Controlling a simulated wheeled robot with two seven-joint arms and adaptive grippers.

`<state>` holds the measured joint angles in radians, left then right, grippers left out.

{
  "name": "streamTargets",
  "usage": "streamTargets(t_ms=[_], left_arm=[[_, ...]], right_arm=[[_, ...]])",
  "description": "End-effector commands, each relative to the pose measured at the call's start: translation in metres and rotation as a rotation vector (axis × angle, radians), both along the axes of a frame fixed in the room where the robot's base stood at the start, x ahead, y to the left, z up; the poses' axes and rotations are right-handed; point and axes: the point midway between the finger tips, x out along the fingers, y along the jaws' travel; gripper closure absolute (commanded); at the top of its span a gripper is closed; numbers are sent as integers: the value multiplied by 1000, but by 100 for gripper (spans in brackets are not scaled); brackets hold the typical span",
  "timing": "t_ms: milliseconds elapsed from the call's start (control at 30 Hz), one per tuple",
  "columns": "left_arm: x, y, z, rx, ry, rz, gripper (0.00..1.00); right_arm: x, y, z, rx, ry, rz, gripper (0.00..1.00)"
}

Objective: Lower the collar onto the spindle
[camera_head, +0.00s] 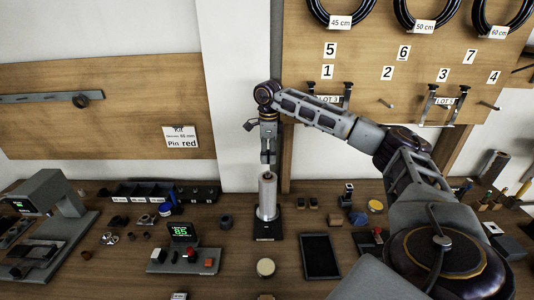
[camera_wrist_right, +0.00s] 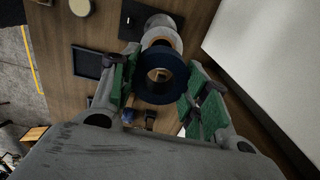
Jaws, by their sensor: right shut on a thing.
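The spindle (camera_head: 267,197) is an upright silver cylinder on a dark square base (camera_head: 267,230) on the workbench. My right gripper (camera_head: 268,158) points straight down just above the spindle's top. In the right wrist view, its green-padded fingers are shut on a dark blue ring, the collar (camera_wrist_right: 145,91). Whether the collar touches the spindle's top cannot be told. In the head view the collar is too small to make out between the fingers. My left gripper is not in view.
A small device with a green display (camera_head: 183,233) stands left of the spindle, and a black tablet (camera_head: 320,257) lies to the right. A row of dark bins (camera_head: 145,192) is behind left. A wooden pegboard (camera_head: 400,60) with cable coils rises behind.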

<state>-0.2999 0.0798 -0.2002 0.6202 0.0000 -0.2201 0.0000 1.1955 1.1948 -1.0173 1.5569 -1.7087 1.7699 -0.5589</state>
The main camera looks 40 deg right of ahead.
Motion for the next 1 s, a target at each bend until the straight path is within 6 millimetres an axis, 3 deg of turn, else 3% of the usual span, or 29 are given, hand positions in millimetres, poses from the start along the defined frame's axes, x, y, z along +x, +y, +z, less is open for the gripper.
streamTargets(t_ms=[467,1000], left_arm=[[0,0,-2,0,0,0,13],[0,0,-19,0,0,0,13]], right_arm=[[0,0,-3,0,0,1,78],[0,0,-24,0,0,1,78]])
